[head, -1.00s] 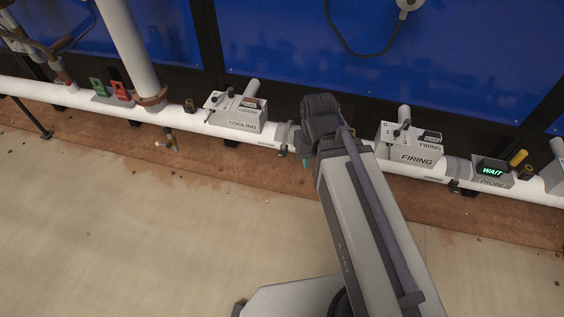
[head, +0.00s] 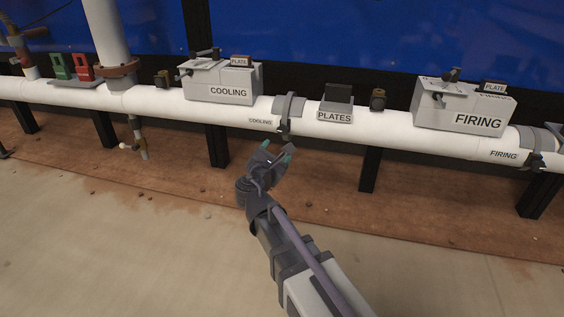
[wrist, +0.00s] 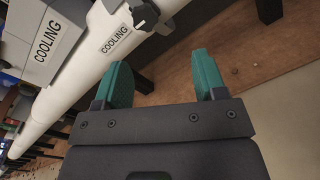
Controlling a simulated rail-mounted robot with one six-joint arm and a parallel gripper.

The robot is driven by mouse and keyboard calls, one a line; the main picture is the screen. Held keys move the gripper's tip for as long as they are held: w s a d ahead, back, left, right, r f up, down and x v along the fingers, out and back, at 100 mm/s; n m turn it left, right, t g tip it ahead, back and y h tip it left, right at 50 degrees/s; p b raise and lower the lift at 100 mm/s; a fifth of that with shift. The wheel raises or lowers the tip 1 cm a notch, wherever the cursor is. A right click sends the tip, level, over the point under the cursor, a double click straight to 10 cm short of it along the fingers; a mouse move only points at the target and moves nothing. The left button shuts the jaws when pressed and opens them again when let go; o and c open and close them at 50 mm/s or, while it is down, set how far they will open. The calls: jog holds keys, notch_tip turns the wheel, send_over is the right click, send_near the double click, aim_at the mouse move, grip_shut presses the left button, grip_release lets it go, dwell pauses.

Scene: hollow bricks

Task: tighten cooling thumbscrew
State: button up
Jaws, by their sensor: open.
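The white pipe carries a grey clamp band (head: 291,106) beside a small COOLING label (head: 260,121). Dark hardware (head: 284,126) hangs at the band's lower front; it looks like the cooling thumbscrew, but its exact shape is too small to tell. In the wrist view, the dark hardware (wrist: 146,16) shows at the top, beside the COOLING label (wrist: 116,38). My gripper (head: 276,153) is open and empty, just below and in front of the clamp, apart from it. Its two teal fingers also show spread apart in the wrist view (wrist: 163,80).
The COOLING box (head: 228,91) sits on the pipe left of the clamp. A PLATES holder (head: 335,113) and the FIRING box (head: 470,115) stand to the right. Dark posts (head: 370,169) support the pipe. A small pipe with a tap (head: 138,145) hangs at left.

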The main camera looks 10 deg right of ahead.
aim_at(282, 132)
jog(key=w+d+n, duration=0.1)
jog(key=w, duration=0.2)
jog(key=w+d+r+n, duration=0.1)
jog(key=w, duration=0.3)
jog(key=w+d, duration=0.1)
jog(key=w, duration=0.2)
jog(key=shift+w+d+r+n+t+y, duration=0.15)
jog(key=shift+d+n+t+y, duration=0.15)
jog(key=shift+d+n+t, duration=0.1)
jog(key=shift+a, duration=0.1)
jog(key=c, duration=0.9)
jog(key=shift+c, duration=0.2)
